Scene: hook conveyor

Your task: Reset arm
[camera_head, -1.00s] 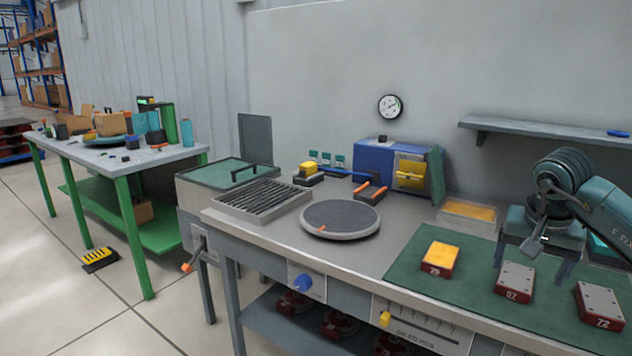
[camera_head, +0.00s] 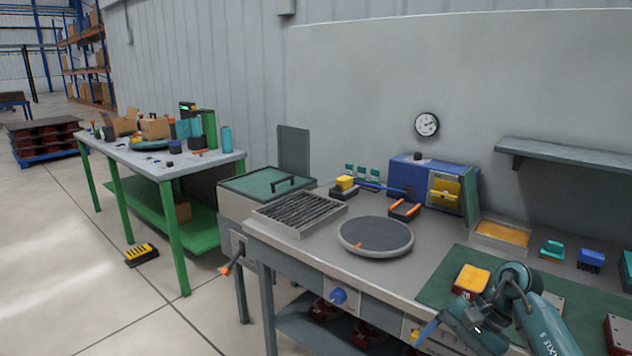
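My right arm (camera_head: 545,325), teal and grey, comes in from the lower right. Its wrist and gripper end (camera_head: 470,326) are in front of the bench's front edge, low in the picture. A blue pointed piece (camera_head: 427,331) sticks out to the left of it; I cannot tell whether it is a finger or something held. The finger gap is not clear. The arm partly covers a red block with a yellow top (camera_head: 471,279) and a grey-topped block (camera_head: 553,302) on the green mat (camera_head: 440,288). My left gripper is not in view.
The bench holds a round turntable (camera_head: 375,236), a ribbed tray (camera_head: 299,213), a blue box (camera_head: 408,177) and an orange-filled tray (camera_head: 502,233). Another red block (camera_head: 617,334) is at the right edge.

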